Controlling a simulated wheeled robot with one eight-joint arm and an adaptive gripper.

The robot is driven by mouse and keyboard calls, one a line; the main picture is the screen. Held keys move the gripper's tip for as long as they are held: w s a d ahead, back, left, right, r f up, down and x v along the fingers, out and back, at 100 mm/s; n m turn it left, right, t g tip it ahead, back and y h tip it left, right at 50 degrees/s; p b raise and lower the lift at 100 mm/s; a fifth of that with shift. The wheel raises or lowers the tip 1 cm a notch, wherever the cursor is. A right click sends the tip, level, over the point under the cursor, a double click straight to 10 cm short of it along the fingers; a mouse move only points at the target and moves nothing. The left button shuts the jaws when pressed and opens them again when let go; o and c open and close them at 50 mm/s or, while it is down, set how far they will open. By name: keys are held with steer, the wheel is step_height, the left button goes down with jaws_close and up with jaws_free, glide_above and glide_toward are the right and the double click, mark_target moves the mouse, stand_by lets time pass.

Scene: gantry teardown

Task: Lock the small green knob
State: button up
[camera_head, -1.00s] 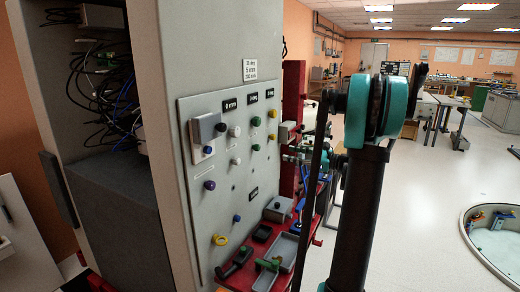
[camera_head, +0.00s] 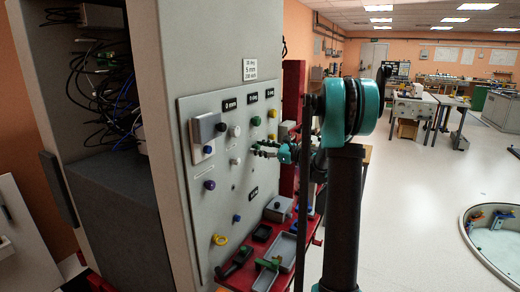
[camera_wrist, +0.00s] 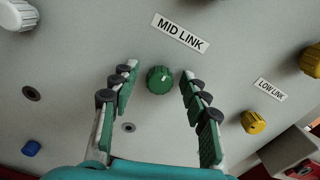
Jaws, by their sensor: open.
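The small green knob (camera_wrist: 159,80) is on the grey panel, just below a "MID LINK" label (camera_wrist: 180,32), with a white mark on its face. My gripper (camera_wrist: 158,74) is open, with one finger to the left and one to the right of this knob. Gaps show between the knob and both fingers. In the head view, my gripper (camera_head: 262,148) reaches from the right to the panel face (camera_head: 215,235). It hides the small green knob there. A larger green knob (camera_head: 256,121) shows above my gripper.
A small yellow knob (camera_wrist: 253,122) by a "LOW LINK" label and a bigger yellow knob (camera_wrist: 311,60) lie to the right. A white knob (camera_wrist: 18,14) and a blue knob (camera_wrist: 31,148) are at the left. A red shelf (camera_head: 240,282) with grey trays juts out below the panel.

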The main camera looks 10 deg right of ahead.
jaws_close()
stand_by(0.3)
steer(key=n, duration=0.4)
steer(key=shift+n, duration=0.4)
steer(key=n, duration=0.4)
steer(key=shift+s+f+n, duration=0.1)
steer(key=shift+n, duration=0.2)
steer(key=shift+f+n, duration=0.15)
steer(key=shift+n, duration=4.15)
